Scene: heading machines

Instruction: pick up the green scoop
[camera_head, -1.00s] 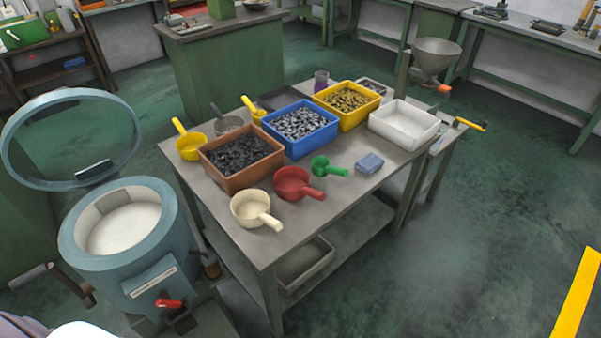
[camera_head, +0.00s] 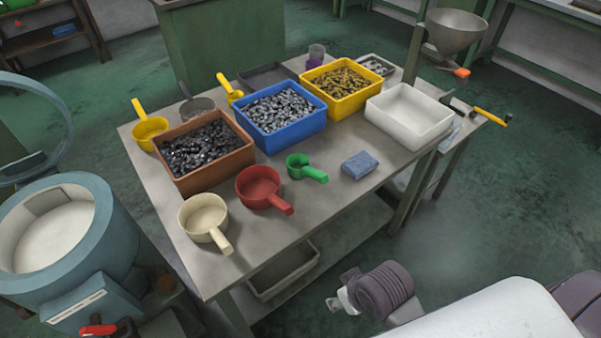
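The small green scoop (camera_head: 304,168) rests on the metal worktable (camera_head: 290,215), with its round cup to the left and its short handle pointing right. It stands between the red scoop (camera_head: 259,188) and a blue folded cloth (camera_head: 359,165). Nothing touches the green scoop. My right gripper (camera_head: 342,298) is low in the picture, in front of the table and well away from the scoop. It is small and partly turned away, so I cannot tell its opening. My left gripper is not in view.
A cream scoop (camera_head: 204,219) stands left of the red one. Behind are a brown bin (camera_head: 212,175), a blue bin (camera_head: 290,135), a yellow bin (camera_head: 352,98) and a white empty bin (camera_head: 408,122). The table's front right area is clear. A round blue-grey machine (camera_head: 90,250) stands left.

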